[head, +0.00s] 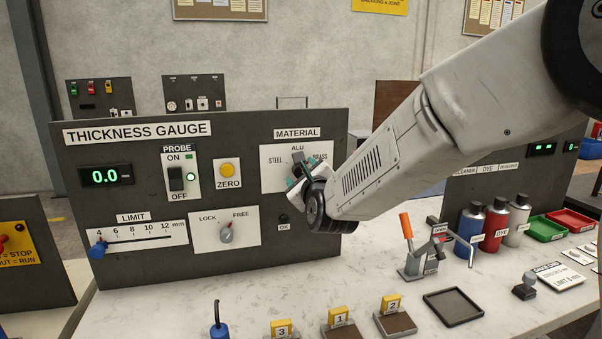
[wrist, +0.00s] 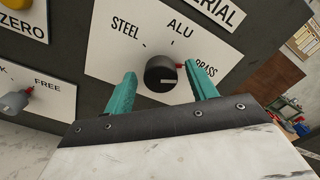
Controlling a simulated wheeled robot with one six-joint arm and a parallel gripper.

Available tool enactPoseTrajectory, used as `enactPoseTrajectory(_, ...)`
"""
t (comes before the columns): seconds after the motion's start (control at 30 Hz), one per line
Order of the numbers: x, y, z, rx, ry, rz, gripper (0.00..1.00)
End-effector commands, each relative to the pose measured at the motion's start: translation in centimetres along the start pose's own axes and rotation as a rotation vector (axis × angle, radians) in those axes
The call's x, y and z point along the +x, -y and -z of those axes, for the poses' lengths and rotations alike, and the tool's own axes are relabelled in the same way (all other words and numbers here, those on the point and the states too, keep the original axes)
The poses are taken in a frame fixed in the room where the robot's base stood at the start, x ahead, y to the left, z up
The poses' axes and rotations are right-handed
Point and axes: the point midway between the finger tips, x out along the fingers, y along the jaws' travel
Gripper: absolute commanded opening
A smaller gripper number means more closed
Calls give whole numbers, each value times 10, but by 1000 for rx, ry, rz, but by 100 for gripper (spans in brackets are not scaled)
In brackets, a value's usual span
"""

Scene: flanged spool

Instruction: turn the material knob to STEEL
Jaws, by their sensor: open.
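The material knob (wrist: 161,74) is round and black, on a white plate (wrist: 105,62) marked STEEL at left, ALU at top and BRASS at right. A red mark on the knob's right side points towards BRASS. My gripper (wrist: 160,69) is open, with one teal finger to the left of the knob and one to the right. The right fingertip is close to the red mark; I cannot tell if either finger touches. In the head view, my gripper (head: 302,172) and wrist cover much of the material plate (head: 271,176) and hide most of the knob.
The THICKNESS GAUGE panel (head: 140,215) also carries a zero button (head: 228,170), probe switch (head: 176,178), LOCK/FREE knob (head: 226,232) and limit slider (head: 98,248). On the bench to the right are an orange-handled clamp (head: 407,228), an empty tray (head: 453,307) and cans.

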Motion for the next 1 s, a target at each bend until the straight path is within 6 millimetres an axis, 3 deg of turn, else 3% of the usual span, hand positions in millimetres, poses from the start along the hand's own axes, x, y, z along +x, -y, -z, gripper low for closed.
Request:
enactPoseTrajectory(0.37,11,0,1,-1,-1,0,57)
enactPoseTrajectory(0.4,11,0,1,-1,-1,0,54)
enactPoseTrajectory(0.57,11,0,0,-1,-1,0,12)
enactPoseTrajectory(1.0,10,0,0,-73,-1,-1,12)
